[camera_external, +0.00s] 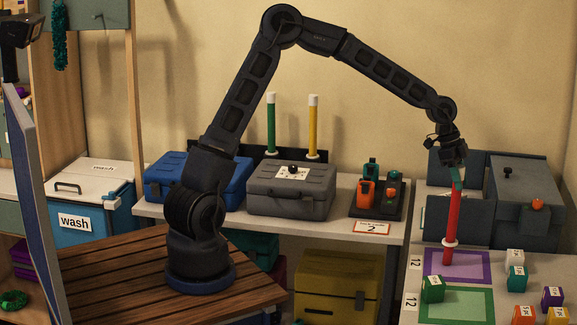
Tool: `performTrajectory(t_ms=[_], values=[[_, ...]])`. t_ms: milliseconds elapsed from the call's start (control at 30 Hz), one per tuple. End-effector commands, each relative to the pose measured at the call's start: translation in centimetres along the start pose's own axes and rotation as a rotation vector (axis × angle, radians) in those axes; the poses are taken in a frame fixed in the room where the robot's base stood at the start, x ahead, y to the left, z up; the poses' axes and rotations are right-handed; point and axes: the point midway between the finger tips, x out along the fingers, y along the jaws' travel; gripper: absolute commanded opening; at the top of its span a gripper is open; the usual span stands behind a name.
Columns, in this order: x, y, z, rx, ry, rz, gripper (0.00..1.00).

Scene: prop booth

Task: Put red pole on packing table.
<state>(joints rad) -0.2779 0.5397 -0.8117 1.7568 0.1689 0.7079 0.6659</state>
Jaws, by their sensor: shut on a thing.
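The red pole (452,217) is a long thin rod with a white collar near its lower end. My gripper (457,178) is shut on the top of the pole from above and holds it nearly upright, tilted slightly. The pole's lower end shows against the purple-framed area (484,259) on the pale table (408,283) at the right, which I take to be the packing table. I cannot tell whether the lower end touches the surface. The gripper's fingers are small and partly blurred with the pole top.
A green block (432,289) stands close in front of the pole by the green-framed area (453,307). Several small labelled blocks lie at the right. A grey case (525,200) stands behind. The back bench holds a green pole (271,125), a yellow pole (313,128) and toolboxes.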

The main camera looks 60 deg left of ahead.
Motion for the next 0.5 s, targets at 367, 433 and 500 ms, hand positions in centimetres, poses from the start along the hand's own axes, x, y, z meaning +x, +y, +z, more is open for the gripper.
performTrajectory(t_ms=[367, 433, 500], values=[[0.05, -0.02, 0.03, -0.001, 0.000, 0.000, 0.53], [0.05, -0.02, 0.03, -0.001, 0.000, 0.000, 0.54], [0.05, -0.02, 0.03, -0.001, 0.000, 0.000, 0.54]])
